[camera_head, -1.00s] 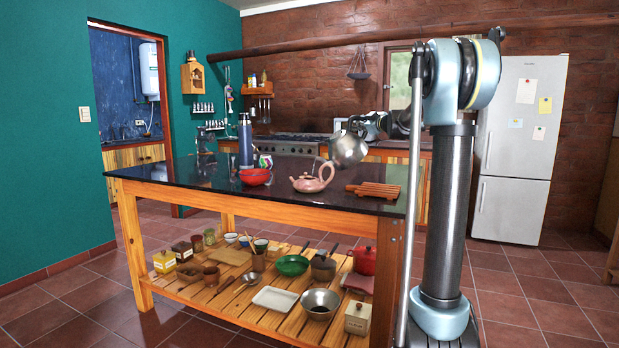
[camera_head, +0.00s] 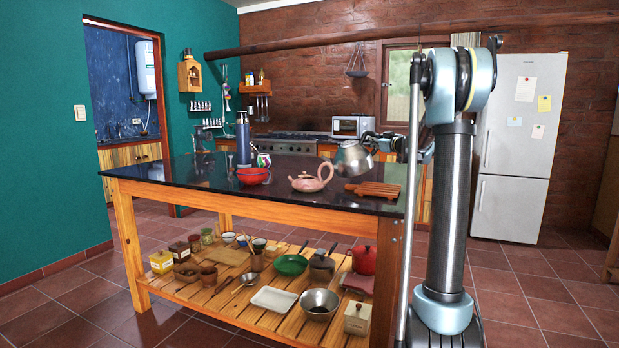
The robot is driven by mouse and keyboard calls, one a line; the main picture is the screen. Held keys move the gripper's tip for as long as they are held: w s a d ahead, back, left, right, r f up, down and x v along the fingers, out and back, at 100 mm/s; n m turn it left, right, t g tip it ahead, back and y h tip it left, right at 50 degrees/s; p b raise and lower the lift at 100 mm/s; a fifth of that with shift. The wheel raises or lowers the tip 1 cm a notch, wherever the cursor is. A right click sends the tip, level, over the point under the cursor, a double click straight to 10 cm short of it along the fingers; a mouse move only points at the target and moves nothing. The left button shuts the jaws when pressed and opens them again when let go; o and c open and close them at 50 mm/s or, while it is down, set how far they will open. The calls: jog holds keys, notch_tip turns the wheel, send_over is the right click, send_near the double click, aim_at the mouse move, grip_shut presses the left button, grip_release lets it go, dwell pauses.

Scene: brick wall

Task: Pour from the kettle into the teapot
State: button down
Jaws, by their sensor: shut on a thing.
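The silver metal kettle (camera_head: 354,159) is in the air above the right part of the dark island top, tilted with its spout side down to the left. The pink teapot (camera_head: 309,183) stands upright on the counter, to the left of and lower than the kettle, its handle on the right. The two look apart. My gripper (camera_head: 372,143) is at the kettle's upper right side and is shut on it; its fingertips are small and partly hidden. No liquid stream is visible, and the inside of the teapot cannot be seen.
A wooden trivet (camera_head: 372,189) lies right of the teapot, below the kettle. A red bowl (camera_head: 253,176), a can (camera_head: 263,160) and a tall blue-grey bottle (camera_head: 243,141) stand to the left. The counter's left part (camera_head: 170,171) is mostly clear.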

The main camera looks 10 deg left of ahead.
jog(key=w+d+f+m+b, duration=0.2)
jog(key=d+f+m+b, duration=0.1)
jog(key=f+b, duration=0.2)
jog(key=shift+d+f+m, duration=0.2)
jog(key=shift+f+m, duration=0.1)
jog(key=shift+f, duration=0.35)
jog(key=shift+d+b, duration=0.15)
jog(key=shift+b, duration=0.15)
dwell(0.6)
